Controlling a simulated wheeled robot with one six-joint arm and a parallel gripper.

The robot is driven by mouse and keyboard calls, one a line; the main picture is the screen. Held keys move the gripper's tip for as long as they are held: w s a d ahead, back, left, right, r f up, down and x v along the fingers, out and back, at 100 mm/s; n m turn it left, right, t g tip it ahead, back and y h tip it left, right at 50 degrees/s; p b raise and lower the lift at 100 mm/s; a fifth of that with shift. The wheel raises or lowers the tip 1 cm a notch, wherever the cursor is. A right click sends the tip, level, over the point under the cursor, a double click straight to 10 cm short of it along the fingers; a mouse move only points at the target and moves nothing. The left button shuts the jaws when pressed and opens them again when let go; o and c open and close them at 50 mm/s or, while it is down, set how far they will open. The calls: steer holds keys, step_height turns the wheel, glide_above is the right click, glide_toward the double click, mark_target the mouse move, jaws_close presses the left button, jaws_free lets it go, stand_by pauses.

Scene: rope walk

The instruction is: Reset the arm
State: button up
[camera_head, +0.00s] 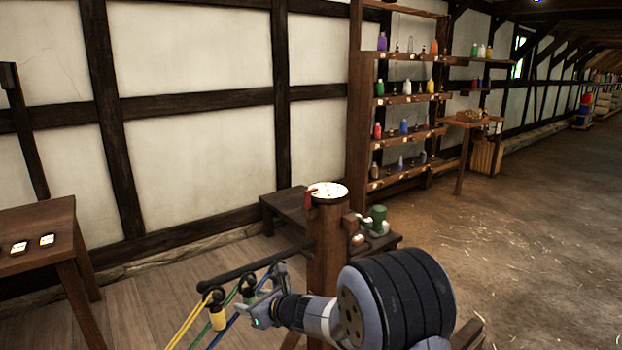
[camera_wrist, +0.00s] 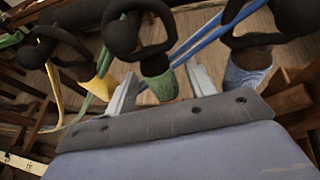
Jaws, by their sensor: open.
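My gripper (camera_head: 264,283) is at the lower middle of the head view, close beside dark hooks on a wooden post (camera_head: 326,250). In the wrist view my gripper (camera_wrist: 161,76) is open, its two pale fingers apart. A green-wrapped rope end (camera_wrist: 161,87) hangs from a dark hook (camera_wrist: 135,35) between or just beyond the fingers; I cannot tell if they touch it. A yellow-wrapped end (camera_wrist: 98,86) is to the left and a blue-wrapped end (camera_wrist: 246,72) to the right. The yellow-wrapped end (camera_head: 217,318) also shows in the head view.
A dark bar (camera_head: 240,267) runs left from the post, near my arm. A round white dial (camera_head: 327,190) tops the post. A low bench (camera_head: 285,200) stands behind it, a table (camera_head: 40,222) at left, and shelves (camera_head: 405,137) at the wall. The floor at right (camera_head: 540,250) is clear.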

steer(key=v, duration=0.7)
steer(key=x, duration=1)
steer(key=shift+w+a+f+p, duration=0.1)
steer(key=shift+a+f+p, duration=0.15)
steer(key=shift+p, duration=0.1)
steer(key=shift+d+r+p, duration=0.25)
steer(key=shift+r+p, duration=0.35)
steer(key=shift+p, duration=0.1)
steer(key=s+d+b, duration=0.5)
steer(key=s+d, duration=0.1)
steer(key=s, duration=0.2)
steer(key=d+r+m+t+h+p, duration=0.2)
steer(key=d+p, duration=0.4)
steer(key=d, duration=0.9)
steer(key=shift+w+d+r+m+t+h, duration=0.2)
steer(key=shift+w+r+m+t+h, duration=0.25)
steer(key=shift+r+m+h, duration=0.4)
steer(key=shift+f, duration=0.3)
